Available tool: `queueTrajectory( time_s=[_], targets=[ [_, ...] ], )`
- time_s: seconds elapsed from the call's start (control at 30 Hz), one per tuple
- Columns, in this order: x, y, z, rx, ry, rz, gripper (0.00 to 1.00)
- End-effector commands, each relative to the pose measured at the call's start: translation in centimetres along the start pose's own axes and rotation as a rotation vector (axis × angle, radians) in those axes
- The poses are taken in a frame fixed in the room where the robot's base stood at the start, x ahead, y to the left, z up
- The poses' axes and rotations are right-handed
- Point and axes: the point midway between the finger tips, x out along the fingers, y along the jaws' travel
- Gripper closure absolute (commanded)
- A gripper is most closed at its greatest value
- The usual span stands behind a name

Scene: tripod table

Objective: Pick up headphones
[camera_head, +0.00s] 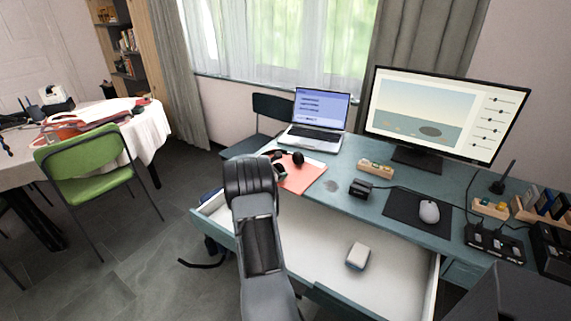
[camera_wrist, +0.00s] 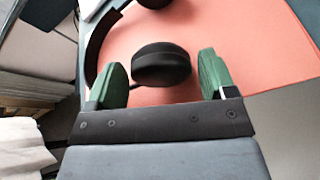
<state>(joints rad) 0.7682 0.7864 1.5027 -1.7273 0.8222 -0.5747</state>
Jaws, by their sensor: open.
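The black headphones (camera_head: 298,158) lie on an orange sheet at the left end of the teal desk, partly hidden by my arm in the head view. In the wrist view one round ear cup (camera_wrist: 161,64) lies between the two green fingers of my gripper (camera_wrist: 168,78), with a gap on each side. The headband (camera_wrist: 98,45) curves away past the left finger, and part of the other cup shows at the top edge. My gripper is open and holds nothing. Its fingers are hidden behind my arm in the head view.
The orange sheet (camera_head: 306,178) lies beside a laptop (camera_head: 317,112). An open drawer (camera_head: 310,235) below the desk holds a small grey-white object (camera_head: 358,256). A monitor (camera_head: 440,110), a mouse (camera_head: 429,211) and a black box (camera_head: 360,188) stand to the right.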

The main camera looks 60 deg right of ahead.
Motion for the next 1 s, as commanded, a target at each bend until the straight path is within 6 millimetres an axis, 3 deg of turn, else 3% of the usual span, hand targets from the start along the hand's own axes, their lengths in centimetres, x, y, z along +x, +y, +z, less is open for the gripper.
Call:
queueTrajectory(
  time_s=[0.2,0.47,0.9,1.0],
  targets=[
    [2.1,0.0,0.0,0.001,0.001,-0.001,0.23],
    [2.3,-0.1,-0.2,0.000,0.003,-0.001,0.23],
    [2.3,-0.1,-0.3,-0.002,0.006,-0.001,0.64],
    [2.2,-0.1,-0.4,-0.003,0.006,-0.001,0.64]
  ],
)
